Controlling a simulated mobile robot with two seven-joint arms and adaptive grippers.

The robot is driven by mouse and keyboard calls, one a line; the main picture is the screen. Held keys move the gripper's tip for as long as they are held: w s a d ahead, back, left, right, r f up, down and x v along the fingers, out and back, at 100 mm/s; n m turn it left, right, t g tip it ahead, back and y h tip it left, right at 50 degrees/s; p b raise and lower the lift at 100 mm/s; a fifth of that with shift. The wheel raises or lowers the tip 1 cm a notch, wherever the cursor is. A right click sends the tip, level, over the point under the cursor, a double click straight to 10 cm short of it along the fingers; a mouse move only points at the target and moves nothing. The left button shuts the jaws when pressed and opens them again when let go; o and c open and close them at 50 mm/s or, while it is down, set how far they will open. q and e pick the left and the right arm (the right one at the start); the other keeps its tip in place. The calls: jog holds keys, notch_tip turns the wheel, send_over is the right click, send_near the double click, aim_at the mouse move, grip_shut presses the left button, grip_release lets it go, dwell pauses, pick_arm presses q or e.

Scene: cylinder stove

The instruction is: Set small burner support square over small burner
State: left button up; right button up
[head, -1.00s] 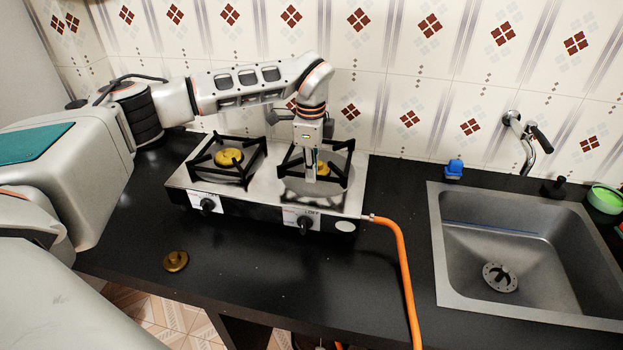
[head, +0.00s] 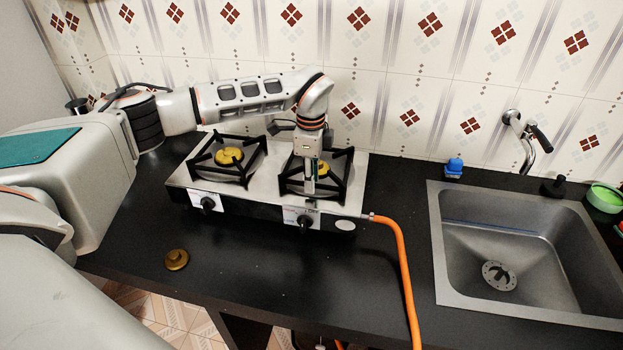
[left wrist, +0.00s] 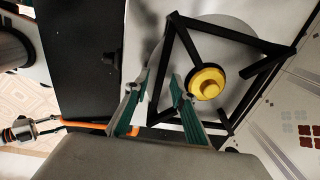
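The black square support (head: 343,182) is around the right-hand burner (head: 322,168) on the stove. Its bars and yellow burner cap also show in the left wrist view, the support (left wrist: 232,38) framing the cap (left wrist: 207,82). My left gripper (head: 311,190) points down at the support's front side. In the left wrist view its two teal-padded fingers (left wrist: 160,100) are apart, with a support bar running between or just below them; contact is unclear. The gripper hides part of the support's front.
A second black support (head: 213,141) stands around the left burner (head: 229,156). A brass cap (head: 177,260) lies on the dark counter in front. An orange hose (head: 404,270) runs from the stove's right side. The sink (head: 520,250) is further right; the tiled wall is close behind.

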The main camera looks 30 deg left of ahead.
pick_arm(q)
jog(key=shift+r, duration=0.5)
notch_tip(320, 180, up, 11)
jog(key=b, duration=0.2)
jog(key=shift+s, duration=0.2)
pick_arm(e)
jog(key=shift+w+a+r+t+y, duration=0.15)
jog(key=shift+w+a, duration=0.1)
jog(key=shift+a, duration=0.2)
jog(key=shift+w+a+r+t+y, duration=0.15)
jog(key=shift+w+a, duration=0.1)
jog(key=shift+a, duration=0.15)
pick_arm(q)
jog(key=shift+d+f, duration=0.1)
pick_arm(e)
jog(key=shift+d, duration=0.2)
